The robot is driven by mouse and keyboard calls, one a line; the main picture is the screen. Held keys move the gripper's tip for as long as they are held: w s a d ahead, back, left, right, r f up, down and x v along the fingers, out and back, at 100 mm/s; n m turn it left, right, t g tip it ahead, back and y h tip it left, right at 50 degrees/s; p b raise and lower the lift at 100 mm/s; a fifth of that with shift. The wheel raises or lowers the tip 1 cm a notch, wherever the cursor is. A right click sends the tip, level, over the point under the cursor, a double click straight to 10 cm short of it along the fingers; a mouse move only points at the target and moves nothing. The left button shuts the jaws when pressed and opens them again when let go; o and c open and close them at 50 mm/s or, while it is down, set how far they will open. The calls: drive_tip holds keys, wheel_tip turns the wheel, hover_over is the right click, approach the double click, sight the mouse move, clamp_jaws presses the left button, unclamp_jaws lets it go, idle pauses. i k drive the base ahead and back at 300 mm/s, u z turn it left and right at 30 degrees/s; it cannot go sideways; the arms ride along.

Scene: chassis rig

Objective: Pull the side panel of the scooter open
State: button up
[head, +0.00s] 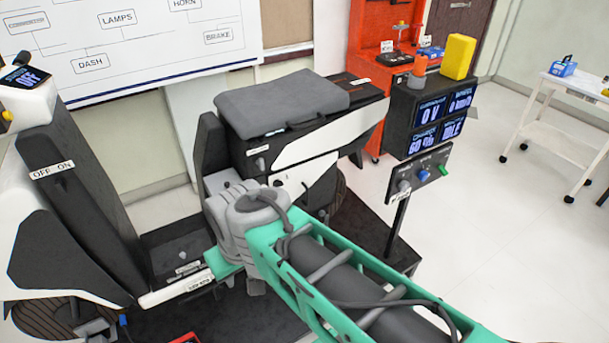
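The scooter fills the left and middle of the head view, with a black and white front shield (85,190), a low black footboard and a grey seat pad (280,100) on a black body. A white side panel (325,137) lies along the body below the seat. A small round dark spot shows on the lower white bodywork (288,182). It shows no clear gap; I cannot tell whether the panel is fully closed. My teal and grey arm reaches in from the lower right, in front of the scooter's lower body.
A black display box (432,115) with blue readouts stands right of the scooter, with a knob panel on a post (418,178) before it. A red bench (372,50) stands behind. A white wheeled table (570,110) is far right. Open floor lies at right.

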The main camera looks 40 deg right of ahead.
sight(310, 184)
drive_tip(key=z, duration=0.5)
drive_tip(key=k, duration=1.3)
drive_tip(key=z, duration=0.3)
drive_tip(key=i, duration=1.65)
drive_tip(key=u, duration=0.7)
